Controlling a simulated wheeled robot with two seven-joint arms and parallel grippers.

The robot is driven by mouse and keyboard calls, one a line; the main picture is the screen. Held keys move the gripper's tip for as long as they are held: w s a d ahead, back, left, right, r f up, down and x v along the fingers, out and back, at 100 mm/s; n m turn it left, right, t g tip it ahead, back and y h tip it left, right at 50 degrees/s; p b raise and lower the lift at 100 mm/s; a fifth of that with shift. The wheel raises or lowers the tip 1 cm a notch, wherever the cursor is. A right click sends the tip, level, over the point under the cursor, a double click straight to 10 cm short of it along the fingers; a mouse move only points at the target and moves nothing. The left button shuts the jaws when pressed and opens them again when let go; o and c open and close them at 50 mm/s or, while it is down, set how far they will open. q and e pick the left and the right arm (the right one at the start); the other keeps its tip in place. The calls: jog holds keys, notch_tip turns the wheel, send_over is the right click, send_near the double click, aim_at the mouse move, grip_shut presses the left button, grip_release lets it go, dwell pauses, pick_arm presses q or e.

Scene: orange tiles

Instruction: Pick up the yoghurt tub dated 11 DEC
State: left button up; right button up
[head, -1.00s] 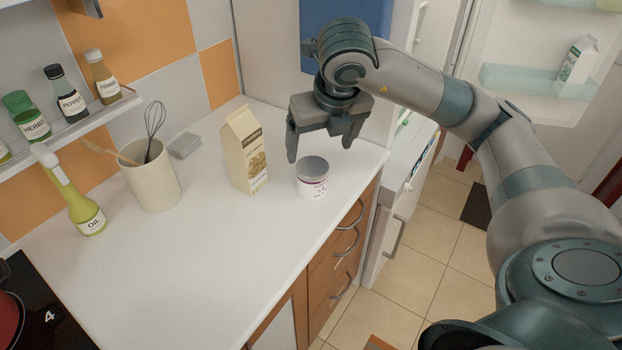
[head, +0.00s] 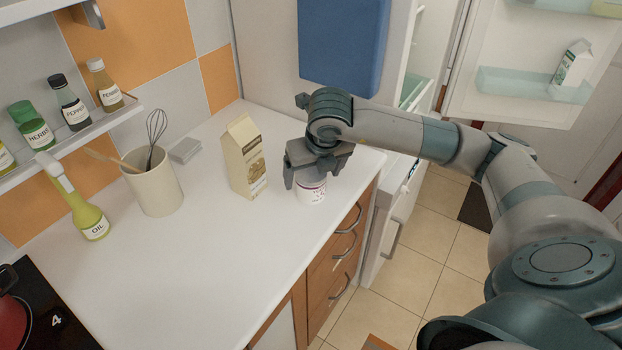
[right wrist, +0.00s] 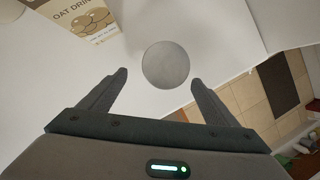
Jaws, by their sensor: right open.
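A white yoghurt tub (head: 312,192) with red-purple print and a grey lid stands upright on the counter near its right edge. Its date is too small to read. My right gripper (head: 306,186) is over the tub, fingers pointing down, open. In the right wrist view the tub's round grey lid (right wrist: 166,64) lies just ahead of and between the open fingertips (right wrist: 158,78), with a gap on each side. My left gripper is not in view.
An oat drink carton (head: 243,158) stands left of the tub; it also shows in the right wrist view (right wrist: 88,20). A utensil pot (head: 153,188) and an oil bottle (head: 92,222) stand further left. The counter's front middle (head: 200,260) is clear. An open fridge (head: 520,70) is at the right.

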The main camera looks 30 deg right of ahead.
aim_at(313, 175)
jog(key=shift+w+f, duration=0.25)
jog(key=shift+f, duration=0.45)
jog(key=shift+d, duration=0.1)
jog(key=shift+w+d+f+p, duration=0.25)
jog(key=shift+w+f+p, duration=0.15)
jog(key=shift+p, duration=0.35)
jog(key=x, duration=0.1)
jog(key=p+x, duration=0.1)
jog(key=x, duration=0.1)
jog(key=shift+w+d+r+p, duration=0.15)
jog(key=shift+w+d+p, duration=0.05)
jog(key=shift+d+p, duration=0.1)
jog(key=shift+w+f, duration=0.15)
jog(key=shift+f, duration=0.4)
jog(key=c, duration=1.3)
